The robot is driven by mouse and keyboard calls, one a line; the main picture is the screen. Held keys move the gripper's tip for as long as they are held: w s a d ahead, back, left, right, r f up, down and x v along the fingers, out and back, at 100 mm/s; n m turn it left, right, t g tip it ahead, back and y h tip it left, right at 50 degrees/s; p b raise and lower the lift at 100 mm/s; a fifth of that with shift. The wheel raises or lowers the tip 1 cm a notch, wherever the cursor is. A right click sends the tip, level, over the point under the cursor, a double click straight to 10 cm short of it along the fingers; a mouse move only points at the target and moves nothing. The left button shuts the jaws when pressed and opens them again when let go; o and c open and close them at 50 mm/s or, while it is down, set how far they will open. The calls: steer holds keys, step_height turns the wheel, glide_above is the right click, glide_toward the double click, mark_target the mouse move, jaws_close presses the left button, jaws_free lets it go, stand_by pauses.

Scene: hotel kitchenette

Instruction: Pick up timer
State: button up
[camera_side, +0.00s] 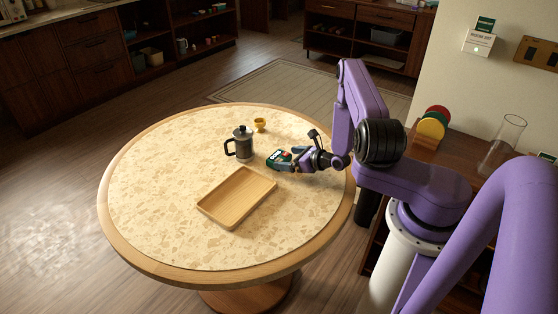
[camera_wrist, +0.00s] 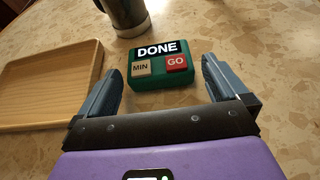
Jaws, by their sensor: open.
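The timer (camera_wrist: 160,65) is a small green box with a dark display reading DONE, a beige MIN button and a red GO button. It lies on the round table; in the side view the timer (camera_side: 279,159) is right of the table's middle. My gripper (camera_wrist: 161,72) is open, with one grey finger on each side of the timer's near end in the wrist view. Gaps show between the fingers and the timer. In the side view my gripper (camera_side: 296,158) is low over the table at the timer's right, and partly hides it.
A wooden tray (camera_side: 207,207) lies in front of the timer, and it shows at left in the wrist view (camera_wrist: 92,60). A small yellow cup (camera_side: 260,125) stands farther back. The table's left side (camera_side: 150,190) is clear.

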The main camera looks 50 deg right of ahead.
mark_target(281, 157)
steer(key=shift+x, duration=2.2)
steer(key=shift+a+f, duration=0.1)
steer(key=c, duration=0.7)
steer(key=shift+c, duration=0.6)
